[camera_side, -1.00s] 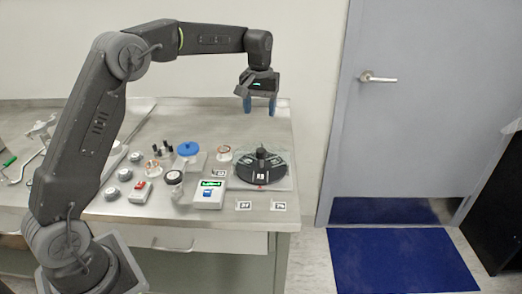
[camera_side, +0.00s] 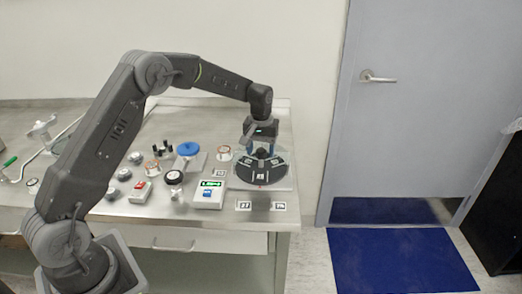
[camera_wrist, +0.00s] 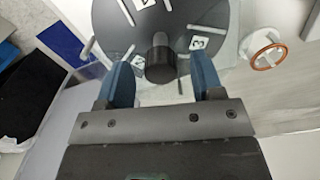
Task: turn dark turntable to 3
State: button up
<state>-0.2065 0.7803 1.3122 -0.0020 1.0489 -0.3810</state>
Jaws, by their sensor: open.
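The dark turntable (camera_side: 244,174) is a round black disc with white number labels and pale raised bars, on a plate at the right end of the bench. It also shows in the wrist view (camera_wrist: 112,38), where a label reading 3 (camera_wrist: 198,43) lies right of centre. Its dark central knob (camera_wrist: 160,66) stands up from the disc. My gripper (camera_side: 262,152) is low over the disc. In the wrist view its two blue fingers (camera_wrist: 160,58) are apart, one on either side of the knob, with gaps showing. The other labels are hard to read.
A box with a green display and blue switch (camera_side: 209,194) stands left of the turntable. A copper-ringed white dial (camera_wrist: 268,57) is close beside the disc. Blue-topped (camera_side: 188,149) and other small knobs lie further left. Marker tags (camera_side: 244,206) lie in front, near the bench edge.

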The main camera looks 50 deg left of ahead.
jog(key=shift+f, duration=0.35)
jog(key=shift+c, duration=0.3)
grip_shut()
